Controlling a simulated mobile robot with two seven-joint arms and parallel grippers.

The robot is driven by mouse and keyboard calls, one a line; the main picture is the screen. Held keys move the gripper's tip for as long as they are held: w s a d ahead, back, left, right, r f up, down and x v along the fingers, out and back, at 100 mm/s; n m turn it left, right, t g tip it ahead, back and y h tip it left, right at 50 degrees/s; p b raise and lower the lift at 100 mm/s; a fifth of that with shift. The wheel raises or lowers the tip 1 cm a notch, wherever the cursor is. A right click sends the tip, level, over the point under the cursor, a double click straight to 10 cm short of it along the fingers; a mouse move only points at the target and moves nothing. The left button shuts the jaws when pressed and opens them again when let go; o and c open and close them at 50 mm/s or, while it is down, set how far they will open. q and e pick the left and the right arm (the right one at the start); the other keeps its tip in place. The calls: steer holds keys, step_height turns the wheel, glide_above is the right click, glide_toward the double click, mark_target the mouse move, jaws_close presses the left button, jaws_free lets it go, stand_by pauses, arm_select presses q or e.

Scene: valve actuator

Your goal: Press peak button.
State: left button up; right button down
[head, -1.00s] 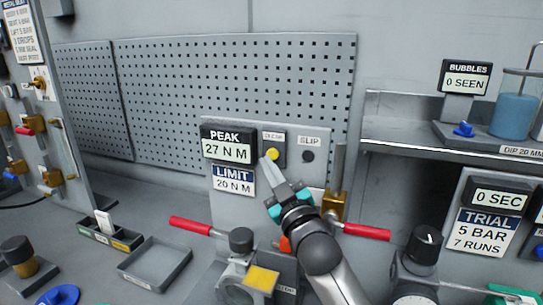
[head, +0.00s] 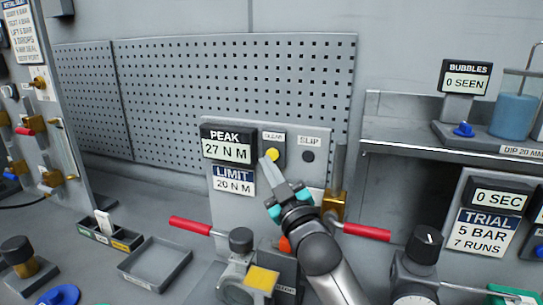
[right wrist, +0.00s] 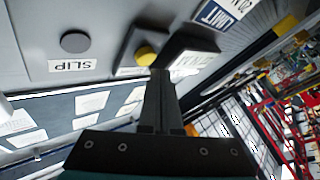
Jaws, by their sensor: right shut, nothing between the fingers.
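The peak display (head: 227,146) reads 27 N M on a grey upright panel. To its right, a yellow round button (head: 273,154) sits under a small label that looks like "CLEAR". My right gripper (head: 267,163) is shut and empty, with its fingertips at the lower left edge of the yellow button in the head view. In the right wrist view the fingertips (right wrist: 160,72) overlap the edge of the yellow button (right wrist: 146,56), which is partly hidden. I cannot tell whether they touch it. My left gripper is not in view.
A dark button (head: 308,156) under a "SLIP" label is to the right. The limit plate (head: 234,180) reads 20 N M below the display. Red-handled levers (head: 190,226) flank the fixture below. An open grey tray (head: 155,264) lies to the left.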

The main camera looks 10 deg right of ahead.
steer(key=shift+w, duration=0.1)
stand_by(0.6)
steer(key=shift+w+d, duration=0.25)
steer(key=shift+w, duration=0.05)
steer(key=shift+w+d, duration=0.3)
steer(key=shift+w, duration=0.15)
stand_by(0.8)
steer(key=shift+s, duration=0.1)
steer(key=shift+s+a+p, duration=0.5)
steer(key=shift+s+a, duration=0.05)
steer(key=shift+s, duration=0.2)
steer(key=s+a, duration=0.1)
steer(key=s+a+p, duration=0.1)
steer(key=s, duration=0.2)
steer(key=shift+s+a+p, duration=0.1)
steer(key=shift+a+p, duration=0.2)
steer(key=shift+a, duration=0.1)
